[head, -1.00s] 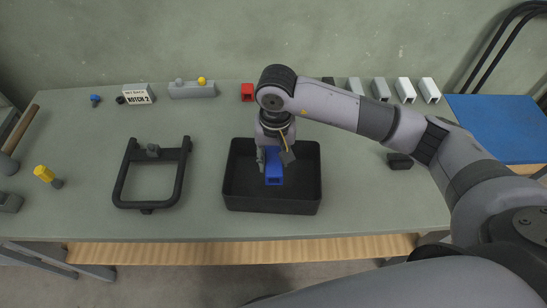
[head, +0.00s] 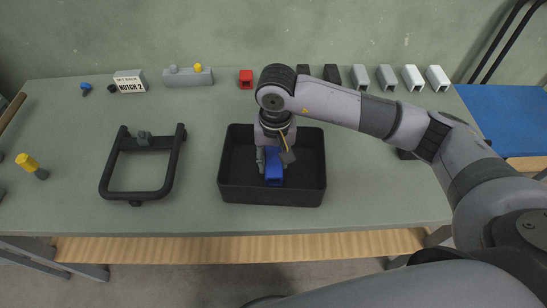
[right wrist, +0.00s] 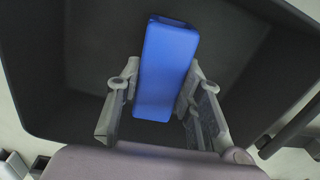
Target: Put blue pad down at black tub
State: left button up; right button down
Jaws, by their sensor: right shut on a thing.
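The black tub (head: 312,185) stands on the green table, right of the dark frame. The blue pad (head: 274,168) is inside the tub's walls, near its middle. My right gripper (head: 272,158) reaches down into the tub and is shut on the pad. In the right wrist view the pad (right wrist: 165,70) sits between the two fingers (right wrist: 160,105), with dark tub walls (right wrist: 80,45) around it. I cannot tell whether the pad touches the tub floor. My left gripper is not in view.
A dark handled frame (head: 108,165) lies left of the tub, with a yellow-topped peg (head: 27,162) farther left. A red block (head: 246,79) and several grey, black and white blocks (head: 387,78) line the back edge.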

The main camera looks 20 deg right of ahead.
jog(key=c, duration=1)
grip_release()
jog(key=shift+c, duration=0.2)
jog(key=shift+r, duration=0.1)
notch_tip(320, 180, up, 12)
jog(key=shift+d, duration=0.15)
jog(key=shift+s+f, duration=0.1)
jog(key=shift+f, duration=0.1)
